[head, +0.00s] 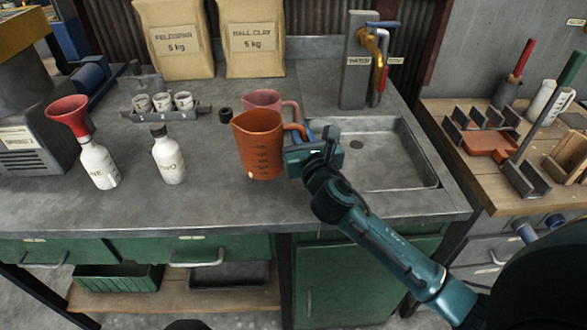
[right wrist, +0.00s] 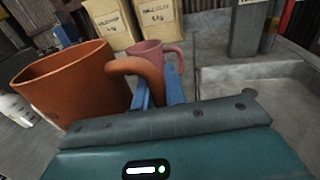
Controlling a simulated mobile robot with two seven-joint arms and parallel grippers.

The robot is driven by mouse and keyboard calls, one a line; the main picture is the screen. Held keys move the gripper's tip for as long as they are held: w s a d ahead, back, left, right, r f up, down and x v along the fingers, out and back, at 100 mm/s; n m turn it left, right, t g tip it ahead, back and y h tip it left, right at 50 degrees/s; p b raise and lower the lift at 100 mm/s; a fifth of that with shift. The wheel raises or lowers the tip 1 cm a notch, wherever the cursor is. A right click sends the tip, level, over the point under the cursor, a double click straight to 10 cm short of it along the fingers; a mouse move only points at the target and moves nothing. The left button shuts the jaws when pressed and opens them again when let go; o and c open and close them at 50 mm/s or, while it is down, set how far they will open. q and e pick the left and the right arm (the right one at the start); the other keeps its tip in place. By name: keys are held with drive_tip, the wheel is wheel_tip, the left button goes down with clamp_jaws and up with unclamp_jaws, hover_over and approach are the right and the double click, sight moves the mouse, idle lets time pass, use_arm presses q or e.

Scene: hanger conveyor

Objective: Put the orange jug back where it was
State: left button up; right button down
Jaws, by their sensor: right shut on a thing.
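The orange jug (head: 262,148) is upright over the grey worktop, left of the sink, with its handle to the right. My right gripper (head: 296,146) comes in from the right and is shut on the jug's handle. In the right wrist view the blue fingers (right wrist: 160,92) meet at the handle of the orange jug (right wrist: 72,85). I cannot tell whether the jug's base touches the worktop. A pink jug (head: 263,98) stands just behind it, partly hidden; it also shows in the right wrist view (right wrist: 147,58). My left gripper is not in view.
Bottle one (head: 99,165) with a red funnel (head: 68,114) and bottle two (head: 168,158) stand to the left. A rack of small cups (head: 165,111), a dark cap (head: 225,115) and two clay bags (head: 255,42) are behind. The sink (head: 385,160) and tap post (head: 356,75) are right.

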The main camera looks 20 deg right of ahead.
use_arm(q)
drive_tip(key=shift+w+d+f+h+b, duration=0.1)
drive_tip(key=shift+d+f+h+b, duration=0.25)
drive_tip(key=shift+b, duration=0.55)
use_arm(e)
drive_tip(key=shift+f, duration=3.05)
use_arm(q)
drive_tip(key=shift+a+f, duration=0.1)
use_arm(e)
drive_tip(key=shift+f, duration=0.15)
drive_tip(key=c, duration=1.5)
unclamp_jaws()
drive_tip(key=shift+o, duration=0.2)
drive_tip(key=shift+s, duration=0.25)
drive_tip(key=s, duration=1)
drive_tip(key=shift+s+a, duration=0.3)
drive_tip(key=shift+a, duration=0.1)
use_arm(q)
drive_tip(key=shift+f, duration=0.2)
use_arm(e)
drive_tip(key=shift+s, duration=0.45)
